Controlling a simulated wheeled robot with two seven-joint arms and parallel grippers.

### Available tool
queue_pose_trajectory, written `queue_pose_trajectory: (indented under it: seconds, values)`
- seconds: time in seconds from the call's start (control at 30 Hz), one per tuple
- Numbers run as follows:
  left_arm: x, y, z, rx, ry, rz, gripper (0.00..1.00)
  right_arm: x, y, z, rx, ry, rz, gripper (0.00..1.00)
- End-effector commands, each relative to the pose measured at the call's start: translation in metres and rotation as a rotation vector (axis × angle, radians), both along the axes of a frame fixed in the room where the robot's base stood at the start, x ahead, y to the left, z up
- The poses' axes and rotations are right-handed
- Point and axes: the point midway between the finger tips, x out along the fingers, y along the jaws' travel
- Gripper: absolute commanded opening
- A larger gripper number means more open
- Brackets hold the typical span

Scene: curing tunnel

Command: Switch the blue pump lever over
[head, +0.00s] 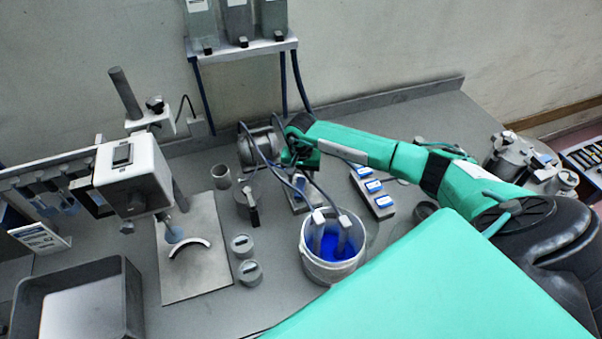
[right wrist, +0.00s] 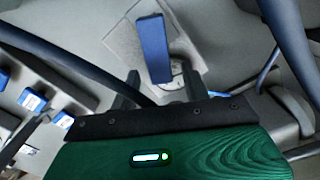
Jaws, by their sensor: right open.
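The blue lever (right wrist: 153,48) stands up from a pale plate in the right wrist view, tilted toward the top of the picture. In the head view its plate (head: 300,203) lies on the bench just behind the white bucket, partly hidden by hoses and my arm. My right gripper (right wrist: 160,88) is open, with one finger on each side of the lever's lower end. I cannot tell whether a finger touches the lever. In the head view my right gripper (head: 300,160) is above the plate. My left gripper is not in view.
A row of blue-topped switches (head: 380,210) is to the right. A dark valve (head: 248,212) and a cup (head: 221,176) stand left. Hoses loop close around my gripper.

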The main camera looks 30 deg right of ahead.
Motion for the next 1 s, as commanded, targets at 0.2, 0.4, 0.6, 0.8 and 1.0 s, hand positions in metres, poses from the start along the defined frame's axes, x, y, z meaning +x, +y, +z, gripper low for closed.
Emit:
queue_pose_trajectory:
  seconds: [0.2, 0.4, 0.6, 0.8, 1.0]
  values:
    - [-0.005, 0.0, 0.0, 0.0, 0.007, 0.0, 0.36, 0.0, 0.0, -0.002, 0.0, -0.001, 0.0, 0.47]
    - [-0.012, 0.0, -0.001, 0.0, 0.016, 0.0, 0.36, 0.0, 0.0, -0.002, 0.0, -0.001, 0.0, 0.22]
    - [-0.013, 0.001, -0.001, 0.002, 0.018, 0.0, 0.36, 0.0, 0.0, -0.002, -0.001, -0.001, -0.001, 0.03]
    - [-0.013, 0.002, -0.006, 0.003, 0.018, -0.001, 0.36, -0.001, -0.002, -0.003, -0.001, -0.001, -0.028, 0.03]
    - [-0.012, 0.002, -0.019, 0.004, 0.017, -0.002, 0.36, -0.004, -0.005, -0.005, -0.002, -0.002, -0.125, 0.03]
